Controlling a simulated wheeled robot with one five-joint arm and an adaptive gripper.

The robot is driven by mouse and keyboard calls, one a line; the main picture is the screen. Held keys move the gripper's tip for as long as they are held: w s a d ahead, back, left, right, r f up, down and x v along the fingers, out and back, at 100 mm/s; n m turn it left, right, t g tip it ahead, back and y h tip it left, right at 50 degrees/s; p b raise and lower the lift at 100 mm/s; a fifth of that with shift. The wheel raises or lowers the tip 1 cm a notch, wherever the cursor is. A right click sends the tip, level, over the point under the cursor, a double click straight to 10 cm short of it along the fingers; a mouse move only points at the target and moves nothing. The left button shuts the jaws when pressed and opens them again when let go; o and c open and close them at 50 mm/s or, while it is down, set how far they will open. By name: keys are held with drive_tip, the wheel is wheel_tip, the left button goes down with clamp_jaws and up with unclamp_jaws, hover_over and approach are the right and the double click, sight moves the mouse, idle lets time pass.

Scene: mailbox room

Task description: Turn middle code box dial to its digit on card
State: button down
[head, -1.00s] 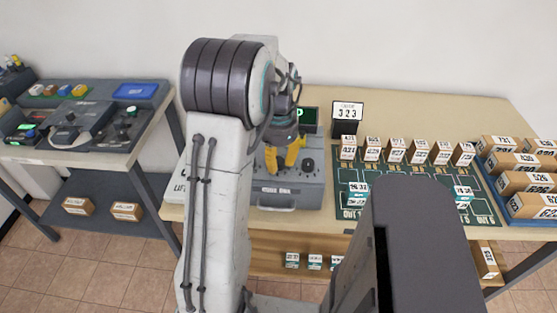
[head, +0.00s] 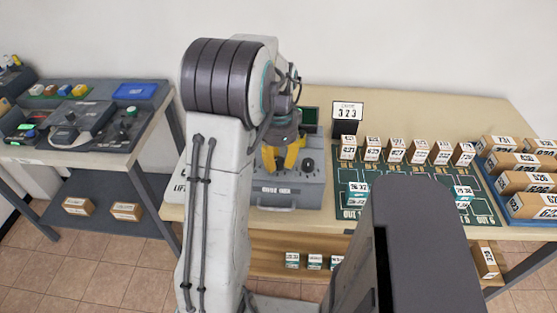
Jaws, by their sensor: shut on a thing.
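The grey code box (head: 288,198) stands on the wooden table, left of the green mat. A dark dial (head: 308,165) shows at the right of its top. My gripper (head: 281,158), with yellow fingers, is over the middle of the box top and shut on the middle dial, which the fingers and arm hide. The left part of the box top is behind my arm. A dark card stand (head: 347,118) behind the box carries a white card that reads 323. A small screen (head: 310,116) at the back of the box is partly hidden.
A green mat (head: 400,217) with several small labelled boxes lies right of the code box. A blue tray (head: 515,208) of larger boxes is at the far right. Another table (head: 75,155) with devices stands at the left.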

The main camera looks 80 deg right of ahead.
sight(278, 160)
drive_tip(key=c, duration=0.9)
unclamp_jaws()
wheel_tip(278, 160, up, 12)
idle(0.7)
